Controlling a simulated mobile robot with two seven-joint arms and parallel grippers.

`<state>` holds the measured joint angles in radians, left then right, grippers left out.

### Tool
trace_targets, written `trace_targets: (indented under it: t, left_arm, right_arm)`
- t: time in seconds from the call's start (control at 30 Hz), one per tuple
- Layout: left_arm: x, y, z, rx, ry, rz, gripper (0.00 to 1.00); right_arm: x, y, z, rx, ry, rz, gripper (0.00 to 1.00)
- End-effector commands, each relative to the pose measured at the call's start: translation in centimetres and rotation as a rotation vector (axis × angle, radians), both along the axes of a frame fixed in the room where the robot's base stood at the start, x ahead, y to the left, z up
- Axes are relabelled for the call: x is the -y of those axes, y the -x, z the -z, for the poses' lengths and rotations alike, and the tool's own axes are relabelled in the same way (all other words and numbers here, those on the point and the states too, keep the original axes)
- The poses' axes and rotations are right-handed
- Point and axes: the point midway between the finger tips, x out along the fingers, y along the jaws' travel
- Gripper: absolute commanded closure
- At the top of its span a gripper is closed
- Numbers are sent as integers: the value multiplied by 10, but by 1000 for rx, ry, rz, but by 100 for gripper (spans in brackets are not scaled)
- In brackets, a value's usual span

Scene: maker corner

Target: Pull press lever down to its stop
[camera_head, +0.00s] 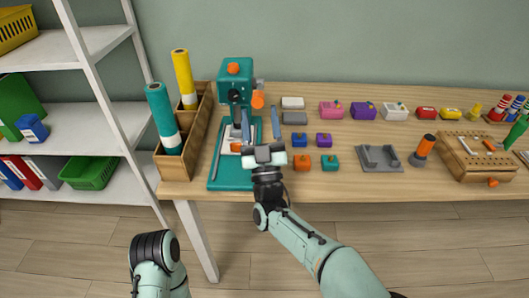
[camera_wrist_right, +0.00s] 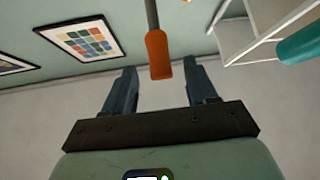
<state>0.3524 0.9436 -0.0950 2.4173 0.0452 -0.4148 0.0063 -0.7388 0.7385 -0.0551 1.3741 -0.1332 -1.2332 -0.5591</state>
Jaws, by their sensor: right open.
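The teal press (camera_head: 236,72) stands at the back left of the workbench, on a teal base plate (camera_head: 229,184). Its lever ends in an orange handle (camera_head: 257,99), which sticks out at the press's right side. My right gripper (camera_head: 257,108) is open, with its two dark fingers pointing toward the handle. In the right wrist view the orange handle (camera_wrist_right: 158,55) hangs from a dark rod and appears between the open fingers (camera_wrist_right: 159,68), with gaps on both sides. My left gripper is out of view; only part of my left arm shows at the bottom left.
A wooden holder with teal (camera_head: 163,115) and yellow (camera_head: 184,78) rolls stands left of the press. Several small coloured blocks, a grey fixture (camera_head: 380,158) and a wooden box (camera_head: 480,158) lie to the right. A white shelf (camera_head: 95,125) stands at the left.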

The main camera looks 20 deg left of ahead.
Motion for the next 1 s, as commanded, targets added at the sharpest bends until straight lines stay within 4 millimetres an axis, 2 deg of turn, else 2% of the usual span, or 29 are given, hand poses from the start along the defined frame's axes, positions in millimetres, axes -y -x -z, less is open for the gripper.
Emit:
trace_targets:
  t: [0.23,0.43,0.6,1.0]
  left_arm:
    - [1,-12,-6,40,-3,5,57]
    - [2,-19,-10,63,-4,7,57]
    - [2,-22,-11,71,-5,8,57]
    - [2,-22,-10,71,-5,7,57]
  right_arm:
    - [18,33,32,-3,3,1,43]
    - [28,53,51,-1,1,-1,43]
    - [32,61,58,1,0,0,43]
    - [33,61,59,1,0,1,43]
